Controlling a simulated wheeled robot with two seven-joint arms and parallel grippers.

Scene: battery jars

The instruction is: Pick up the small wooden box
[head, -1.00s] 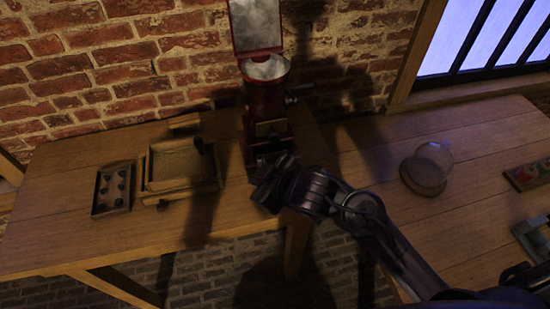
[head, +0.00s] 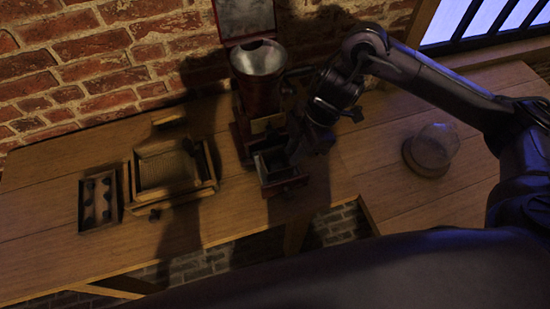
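A red grinder (head: 259,97) with a metal funnel top stands at the back of the wooden table. At its foot a small box-like drawer (head: 286,185) with a reddish front sticks out toward me, open at the top. Left of it lies a wooden box (head: 168,167) with a slatted top, and further left a small shallow wooden tray (head: 82,204) with several dark round things. I cannot tell which of these is the small wooden box. My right gripper (head: 304,150) points down close beside the grinder's right side, above the drawer; its fingers are too dark to read. My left gripper is out of view.
A glass dome on a round wooden base (head: 424,166) stands on the right-hand table. A brick wall (head: 110,60) closes off the back. My dark arm and body cover the lower right. The table's front left is clear.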

